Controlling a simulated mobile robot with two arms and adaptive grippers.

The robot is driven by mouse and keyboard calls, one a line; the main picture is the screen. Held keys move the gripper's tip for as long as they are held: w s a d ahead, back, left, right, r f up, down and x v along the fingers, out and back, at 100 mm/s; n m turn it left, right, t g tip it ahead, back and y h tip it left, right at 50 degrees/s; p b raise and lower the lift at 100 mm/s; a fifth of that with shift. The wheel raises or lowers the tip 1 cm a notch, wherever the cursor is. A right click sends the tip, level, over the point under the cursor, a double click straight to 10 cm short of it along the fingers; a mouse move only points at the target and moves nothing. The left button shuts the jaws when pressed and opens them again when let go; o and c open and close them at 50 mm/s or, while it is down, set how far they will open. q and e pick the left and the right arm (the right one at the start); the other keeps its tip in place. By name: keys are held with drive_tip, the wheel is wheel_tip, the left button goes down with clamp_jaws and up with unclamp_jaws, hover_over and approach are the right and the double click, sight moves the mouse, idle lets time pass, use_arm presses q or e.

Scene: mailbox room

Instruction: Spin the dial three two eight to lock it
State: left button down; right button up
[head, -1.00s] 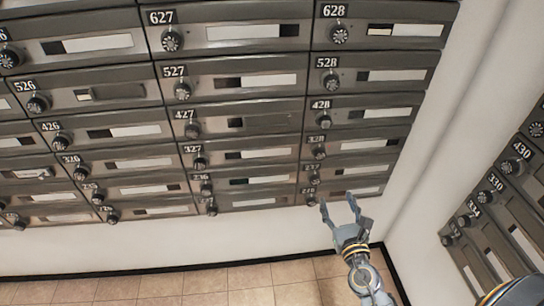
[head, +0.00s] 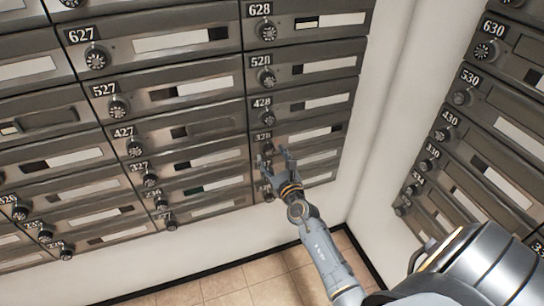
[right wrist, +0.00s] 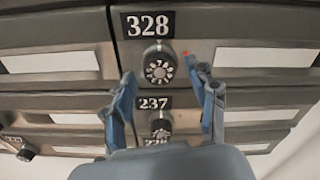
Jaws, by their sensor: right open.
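The dial of mailbox 328 (right wrist: 159,66) is a round black knob with white digits, just below the 328 label (right wrist: 149,24) in the right wrist view. In the head view, the 328 mailbox (head: 315,135) is partly covered by my right gripper (head: 274,158). My right gripper is open, and in the right wrist view its two fingers (right wrist: 165,90) stand left and right of the column of dials, with tips a little lower than the 328 dial. Nothing is between the fingers in their grip. I cannot tell whether they touch the mailbox front. My left gripper is not in view.
The 237 dial (right wrist: 160,129) sits directly below, partly between the fingers. The 428 dial (head: 264,118) is above. A second bank of mailboxes (head: 470,140) stands on the right wall. White wall and tiled floor (head: 225,287) are clear below.

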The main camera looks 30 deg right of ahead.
drive_tip(key=shift+w, duration=0.25)
drive_tip(key=c, duration=1.2)
drive_tip(key=shift+o, duration=0.2)
drive_tip(key=shift+m, duration=0.3)
